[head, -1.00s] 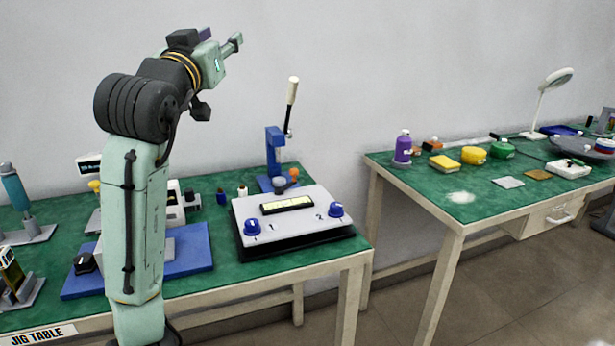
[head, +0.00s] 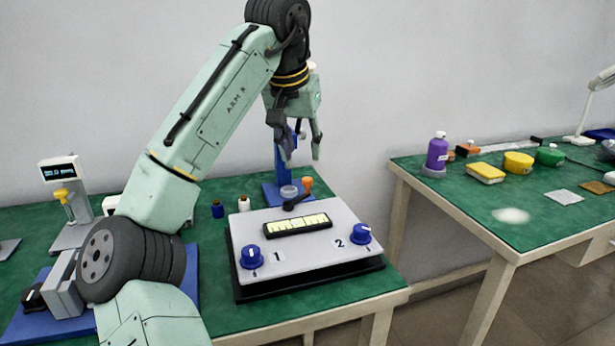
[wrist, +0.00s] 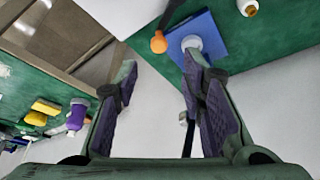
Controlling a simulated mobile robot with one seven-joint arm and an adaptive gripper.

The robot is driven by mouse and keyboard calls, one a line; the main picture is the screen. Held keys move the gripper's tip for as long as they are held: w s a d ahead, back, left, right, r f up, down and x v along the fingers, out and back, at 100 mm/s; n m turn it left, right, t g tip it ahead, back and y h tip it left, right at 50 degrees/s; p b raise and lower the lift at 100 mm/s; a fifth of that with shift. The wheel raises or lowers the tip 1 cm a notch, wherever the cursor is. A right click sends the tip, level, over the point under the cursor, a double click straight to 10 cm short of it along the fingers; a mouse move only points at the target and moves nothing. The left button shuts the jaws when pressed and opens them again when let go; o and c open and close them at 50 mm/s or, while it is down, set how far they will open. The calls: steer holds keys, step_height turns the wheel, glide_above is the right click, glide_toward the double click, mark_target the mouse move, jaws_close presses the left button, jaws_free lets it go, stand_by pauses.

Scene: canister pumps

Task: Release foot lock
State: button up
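No part marked as a foot lock can be picked out. A blue stand (head: 281,170) with an upright lever is at the back of the near table, partly hidden by my gripper. The lever's pale tip (head: 312,67) shows behind my wrist. The blue base plate (wrist: 221,38) with a white disc (wrist: 191,42) and an orange knob (wrist: 158,43) shows in the wrist view. My gripper (head: 302,150) points down, open and empty, over the stand area. In the wrist view its fingers (wrist: 160,85) are wide apart. A thin dark rod shows between them; contact cannot be told.
A grey panel (head: 320,242) with two blue knobs and a black handle (head: 297,200) sits in front of the stand. A purple bottle (head: 437,152) and yellow items stand on the right table (head: 480,218). A gap separates the tables.

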mark_target(307, 179)
steer(key=x, duration=1)
steer(key=shift+s, duration=0.1)
steer(key=shift+c, duration=0.3)
jaws_close()
